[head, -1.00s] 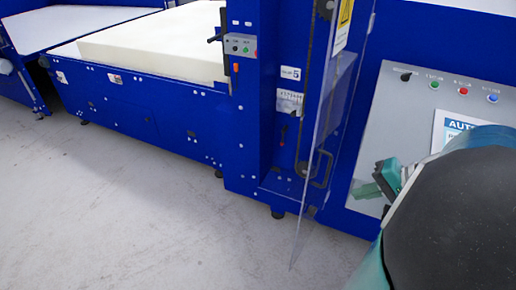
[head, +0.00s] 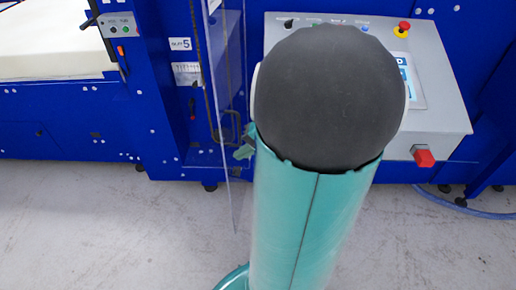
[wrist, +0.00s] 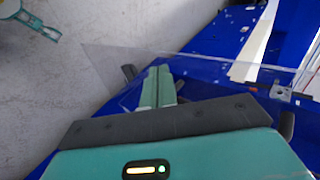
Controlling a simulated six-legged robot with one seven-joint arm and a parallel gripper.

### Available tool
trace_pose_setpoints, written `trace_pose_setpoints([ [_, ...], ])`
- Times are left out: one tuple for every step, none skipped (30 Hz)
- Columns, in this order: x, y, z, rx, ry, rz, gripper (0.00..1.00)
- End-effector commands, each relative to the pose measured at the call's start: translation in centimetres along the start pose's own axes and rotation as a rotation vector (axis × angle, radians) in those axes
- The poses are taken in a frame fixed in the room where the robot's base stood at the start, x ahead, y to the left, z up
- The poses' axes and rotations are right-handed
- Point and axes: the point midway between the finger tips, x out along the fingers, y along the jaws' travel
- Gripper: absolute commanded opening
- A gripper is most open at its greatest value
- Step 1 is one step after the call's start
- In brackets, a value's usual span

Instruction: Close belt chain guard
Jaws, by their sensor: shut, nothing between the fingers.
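The belt chain guard is a clear panel (head: 234,195) that stands out from the blue machine column, open, in the head view. A dark handle (head: 229,122) shows at the guard, partly seen through the clear sheet. In the wrist view the clear panel (wrist: 112,68) crosses beyond my fingers. My gripper (head: 243,151) is shut and empty, close beside the panel at about handle height. Its green fingers (wrist: 158,86) lie together in the wrist view. I cannot tell whether they touch the panel. My arm hides part of the area right of the guard.
A grey control box (head: 440,105) with a red emergency button (head: 404,26) and a red switch (head: 424,158) stands to the right. A cream foam block (head: 50,45) lies on the machine at left. A blue hose (head: 460,205) runs along the floor at right. The front floor (head: 100,230) is clear.

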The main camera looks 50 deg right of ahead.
Motion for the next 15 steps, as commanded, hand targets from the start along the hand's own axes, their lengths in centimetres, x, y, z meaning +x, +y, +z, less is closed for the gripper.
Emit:
trace_pose_setpoints([
  [0.50,-0.47,0.06,-0.001,-0.001,0.000,0.00],
  [0.72,-0.68,0.06,-0.001,0.000,0.000,0.00],
  [0.98,-0.92,0.10,-0.001,-0.001,0.000,0.00],
  [1.14,-1.07,0.13,-0.002,-0.001,0.000,0.00],
  [1.25,-1.18,0.15,-0.001,-0.001,0.000,0.00],
  [1.37,-1.29,0.19,-0.001,-0.001,0.000,0.00],
  [1.41,-1.33,0.20,0.000,-0.001,0.000,0.00],
  [1.43,-1.35,0.19,0.000,-0.001,0.000,0.00],
  [1.44,-1.36,0.19,0.000,0.000,0.000,0.00],
  [1.44,-1.36,0.18,0.000,0.000,0.000,0.00],
  [1.43,-1.36,0.18,0.000,0.000,0.000,0.00],
  [1.43,-1.35,0.18,0.000,0.000,0.000,0.00],
  [1.43,-1.35,0.17,0.000,0.000,0.000,0.00],
  [1.42,-1.35,0.17,0.000,0.000,0.000,0.00],
  [1.42,-1.35,0.17,0.000,0.000,0.000,0.00],
])
